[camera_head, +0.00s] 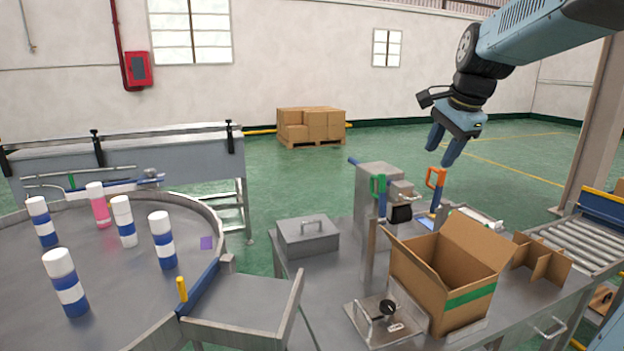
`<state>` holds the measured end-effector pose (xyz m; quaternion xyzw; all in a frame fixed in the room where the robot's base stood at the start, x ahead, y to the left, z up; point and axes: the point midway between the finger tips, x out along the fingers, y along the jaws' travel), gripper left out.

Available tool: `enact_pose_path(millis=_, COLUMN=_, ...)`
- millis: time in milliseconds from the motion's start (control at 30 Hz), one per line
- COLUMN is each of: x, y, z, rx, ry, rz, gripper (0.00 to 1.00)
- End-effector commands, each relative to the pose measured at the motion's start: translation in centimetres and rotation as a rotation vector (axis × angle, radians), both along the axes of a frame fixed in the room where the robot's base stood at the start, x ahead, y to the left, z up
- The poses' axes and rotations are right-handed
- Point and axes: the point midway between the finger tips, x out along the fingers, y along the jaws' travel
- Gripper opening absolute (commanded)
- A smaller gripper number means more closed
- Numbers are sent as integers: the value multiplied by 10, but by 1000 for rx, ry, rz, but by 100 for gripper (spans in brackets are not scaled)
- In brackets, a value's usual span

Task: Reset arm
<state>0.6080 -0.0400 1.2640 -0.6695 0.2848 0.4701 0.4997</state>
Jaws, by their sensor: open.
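My gripper (444,146) hangs in the air at the upper right, at the end of my blue and black arm. Its two blue fingers point down and are apart, with nothing between them. It is above the back part of the metal workbench (325,275), clear of everything on it.
An open cardboard box (440,283) stands at the bench front, beside a cardboard divider (540,258). A lidded metal box (307,237) stands left. A round table (120,285) holds several white-capped cans. A roller conveyor (585,243) is at right. Air around my gripper is free.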

Motion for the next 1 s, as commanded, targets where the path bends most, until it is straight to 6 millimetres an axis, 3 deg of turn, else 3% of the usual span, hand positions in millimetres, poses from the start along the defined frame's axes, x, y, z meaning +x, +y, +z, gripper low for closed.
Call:
enact_pose_path(millis=33, x=-18, y=5, z=-1, rx=-32, ry=-13, rz=67, gripper=47)
enact_pose_path(millis=300, x=-104, y=24, z=-24, rx=-245, ry=-73, rz=470, gripper=47)
enact_pose_path(millis=600, x=-186, y=37, z=-66, rx=-490, ry=-116, rz=885, gripper=47)
enact_pose_path(millis=800, x=-212, y=40, z=-85, rx=-585, ry=-126, rz=1038, gripper=47)
enact_pose_path(millis=1000, x=-217, y=40, z=-89, rx=-605, ry=-126, rz=1073, gripper=47)
